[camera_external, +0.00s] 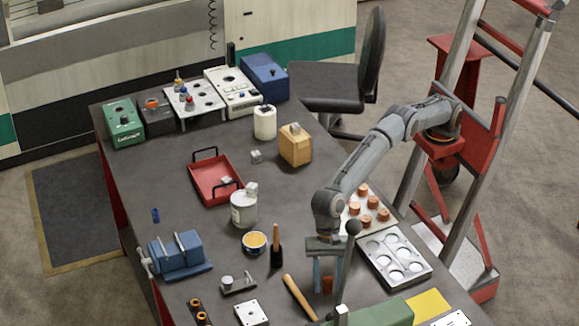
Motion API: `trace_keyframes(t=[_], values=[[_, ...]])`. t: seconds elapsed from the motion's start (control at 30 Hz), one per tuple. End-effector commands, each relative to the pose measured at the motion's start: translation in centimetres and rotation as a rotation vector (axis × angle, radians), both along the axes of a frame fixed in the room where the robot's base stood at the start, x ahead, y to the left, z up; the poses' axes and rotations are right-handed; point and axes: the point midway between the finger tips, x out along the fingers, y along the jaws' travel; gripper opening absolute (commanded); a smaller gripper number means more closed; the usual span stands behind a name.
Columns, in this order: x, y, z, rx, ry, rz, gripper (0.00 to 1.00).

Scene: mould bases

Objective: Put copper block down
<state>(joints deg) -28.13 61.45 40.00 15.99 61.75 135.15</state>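My gripper (328,277) points down over the right front part of the dark workbench (225,235). A copper block (327,285) shows between its fingertips, and the fingers look shut on it. I cannot tell whether the block touches the bench top or hangs just above it. Several other copper blocks (367,201) stand on a pale plate (348,220) behind and to the right of my gripper. A light grey metal plate with round recesses (420,272) lies to the right of the gripper; its visible recesses look empty.
A green object (382,314) and a yellow sheet (428,305) lie in front.

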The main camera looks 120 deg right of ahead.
Motion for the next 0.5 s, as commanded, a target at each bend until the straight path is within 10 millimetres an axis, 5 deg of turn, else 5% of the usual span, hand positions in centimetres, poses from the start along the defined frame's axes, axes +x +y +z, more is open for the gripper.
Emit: trace_keyframes(t=[0.23,0.5], values=[[0.0,-0.2,1.1,0.001,-0.002,-0.001,0.4],[-0.8,-2.1,5.8,0.002,-0.004,-0.001,0.4]])
